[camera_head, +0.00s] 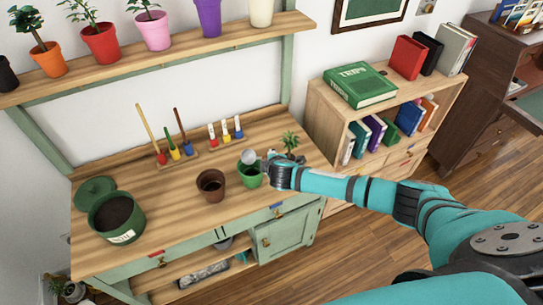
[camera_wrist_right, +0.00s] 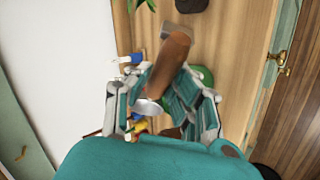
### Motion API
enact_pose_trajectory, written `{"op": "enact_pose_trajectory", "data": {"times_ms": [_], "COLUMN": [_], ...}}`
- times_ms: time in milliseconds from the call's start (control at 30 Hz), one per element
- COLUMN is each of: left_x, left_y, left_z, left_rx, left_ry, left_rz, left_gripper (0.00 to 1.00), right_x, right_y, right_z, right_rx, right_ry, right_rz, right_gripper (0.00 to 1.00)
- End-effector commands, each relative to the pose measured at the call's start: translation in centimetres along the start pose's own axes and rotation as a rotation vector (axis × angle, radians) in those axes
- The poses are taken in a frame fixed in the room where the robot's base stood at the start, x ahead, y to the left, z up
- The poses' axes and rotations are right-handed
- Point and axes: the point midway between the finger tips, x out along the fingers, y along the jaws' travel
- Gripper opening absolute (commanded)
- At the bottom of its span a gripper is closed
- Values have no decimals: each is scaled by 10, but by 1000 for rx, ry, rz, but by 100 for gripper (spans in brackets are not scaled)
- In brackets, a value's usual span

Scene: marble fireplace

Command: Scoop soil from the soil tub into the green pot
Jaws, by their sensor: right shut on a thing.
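The soil tub (camera_head: 122,236) is a round green tub of dark soil at the left of the bench. The green pot (camera_head: 251,181) stands at the bench's right, just right of a brown pot (camera_head: 211,186); part of it also shows behind my gripper in the right wrist view (camera_wrist_right: 207,76). My right gripper (camera_head: 268,168) is shut on a scoop with a brown handle (camera_wrist_right: 172,62) and a grey metal head (camera_head: 248,157). The head is over or just behind the green pot's rim. Whether it holds soil, I cannot tell. My left gripper is out of view.
A green lid (camera_head: 95,188) lies behind the tub. Hand tools (camera_head: 178,135) and small labelled markers (camera_head: 226,128) stand at the back. A small plant (camera_head: 290,143) is right of my gripper. A shelf of potted plants (camera_head: 160,58) hangs above. The bench (camera_head: 165,205) is bare between tub and brown pot.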

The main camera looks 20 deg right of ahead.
Motion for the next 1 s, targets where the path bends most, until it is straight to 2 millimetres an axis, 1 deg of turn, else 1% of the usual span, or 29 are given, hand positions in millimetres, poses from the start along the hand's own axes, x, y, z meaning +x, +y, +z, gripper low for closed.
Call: {"op": "enact_pose_trajectory", "data": {"times_ms": [33, 533, 600, 667, 933, 1000], "left_x": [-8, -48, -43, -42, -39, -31], "left_y": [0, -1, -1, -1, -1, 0], "left_z": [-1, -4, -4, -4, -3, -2], "left_rx": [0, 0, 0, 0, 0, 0], "left_ry": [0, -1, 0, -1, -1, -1], "left_rz": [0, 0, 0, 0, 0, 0], "left_gripper": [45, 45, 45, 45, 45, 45], "right_x": [-3, -3, 0, 0, -7, -6], "right_y": [5, 14, 15, 17, 37, 40], "right_z": [-1, -1, 0, 0, 0, 1], "right_rx": [4, 51, 67, 78, 142, 157], "right_ry": [-1, 6, 4, 10, 50, 56], "right_rz": [-16, -213, -270, -321, -528, -581], "right_gripper": [0, 0, 0, 0, 0, 0]}}
